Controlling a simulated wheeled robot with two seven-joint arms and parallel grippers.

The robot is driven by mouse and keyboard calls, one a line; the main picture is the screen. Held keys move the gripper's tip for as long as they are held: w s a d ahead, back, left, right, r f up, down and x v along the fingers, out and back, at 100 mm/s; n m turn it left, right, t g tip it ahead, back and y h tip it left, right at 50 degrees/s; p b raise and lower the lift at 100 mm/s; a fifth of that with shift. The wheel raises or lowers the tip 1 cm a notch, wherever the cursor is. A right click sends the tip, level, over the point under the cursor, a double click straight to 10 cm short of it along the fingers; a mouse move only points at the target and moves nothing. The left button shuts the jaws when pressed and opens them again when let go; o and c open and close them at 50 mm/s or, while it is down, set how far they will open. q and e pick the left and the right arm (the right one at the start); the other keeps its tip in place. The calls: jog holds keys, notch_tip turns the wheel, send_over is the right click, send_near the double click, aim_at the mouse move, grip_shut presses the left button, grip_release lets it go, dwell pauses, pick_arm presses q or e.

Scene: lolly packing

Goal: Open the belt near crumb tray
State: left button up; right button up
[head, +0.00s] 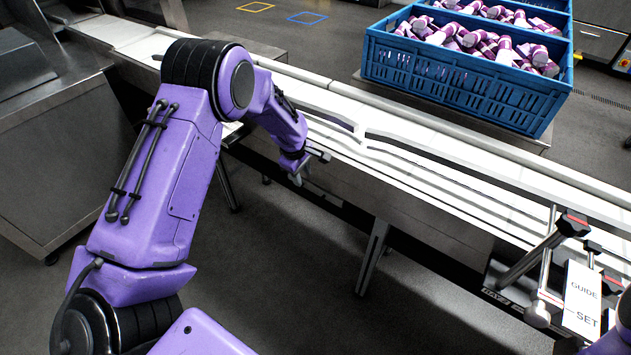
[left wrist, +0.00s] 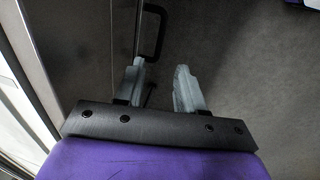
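The long white belt (head: 430,165) runs diagonally across the head view, with raised wavy edges along it. My left gripper (head: 308,170) is beside the belt's near side, just below its edge. In the left wrist view, my left gripper (left wrist: 159,68) has its two grey fingers apart with nothing between them. A black bar handle (left wrist: 160,32) is just beyond the fingertips, near the left finger; I cannot tell whether they touch. No crumb tray can be clearly made out. My right gripper is not in view.
Blue crates (head: 455,85) of purple and white wrapped lollies stand behind the belt. A guide fixture with black knobs and a white "GUIDE SET" sign (head: 582,298) is at the lower right. A metal cabinet (head: 60,165) stands at left. The floor in front is clear.

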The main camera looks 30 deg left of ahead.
aim_at(309, 196)
pick_arm(q)
jog(key=f, duration=0.3)
jog(key=w+f, duration=0.1)
jog(key=f, duration=0.2)
jog(key=w+f, duration=0.1)
jog(key=f, duration=0.3)
jog(key=shift+d, duration=0.4)
grip_shut()
